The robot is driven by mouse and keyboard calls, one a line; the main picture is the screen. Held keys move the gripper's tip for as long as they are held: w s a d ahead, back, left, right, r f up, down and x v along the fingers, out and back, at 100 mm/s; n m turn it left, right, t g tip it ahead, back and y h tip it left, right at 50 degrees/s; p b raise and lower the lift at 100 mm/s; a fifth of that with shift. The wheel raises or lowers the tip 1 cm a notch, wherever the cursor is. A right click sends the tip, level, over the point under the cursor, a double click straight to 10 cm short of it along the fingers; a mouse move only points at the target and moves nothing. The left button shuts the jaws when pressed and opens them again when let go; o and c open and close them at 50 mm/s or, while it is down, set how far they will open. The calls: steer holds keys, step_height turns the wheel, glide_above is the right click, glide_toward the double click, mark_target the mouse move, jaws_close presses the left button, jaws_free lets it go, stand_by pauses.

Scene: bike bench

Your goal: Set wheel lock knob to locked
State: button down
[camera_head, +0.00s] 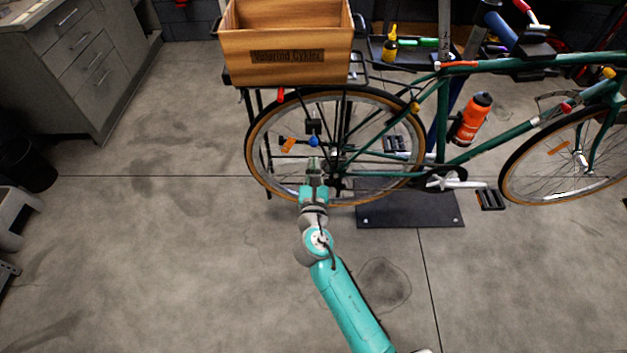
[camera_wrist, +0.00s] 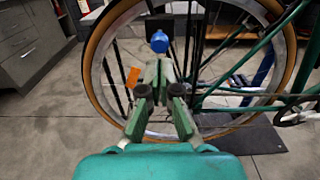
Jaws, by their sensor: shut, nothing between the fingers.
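A small blue knob (camera_head: 313,141) sits beside the rear wheel (camera_head: 253,165) of the green bike, just below a small black block (camera_head: 314,126). I take it for the wheel lock knob; its setting cannot be read. In the wrist view the blue knob (camera_wrist: 159,42) shows just beyond my fingertips, in front of the spokes. My gripper (camera_head: 313,164) is shut and empty, pointing at the wheel slightly below the knob in the head view. It also shows in the wrist view (camera_wrist: 159,66). I see no clear contact between them.
An orange reflector (camera_head: 288,145) is on the spokes left of the knob. A wooden crate (camera_head: 290,70) stands on the rear rack above. The pedal and crank (camera_head: 450,181) and a dark base plate (camera_head: 410,212) are to the right. Open floor lies left and in front.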

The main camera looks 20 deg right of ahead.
mark_target(314, 145)
steer(key=shift+x, duration=2.4)
steer(key=shift+x, duration=1.55)
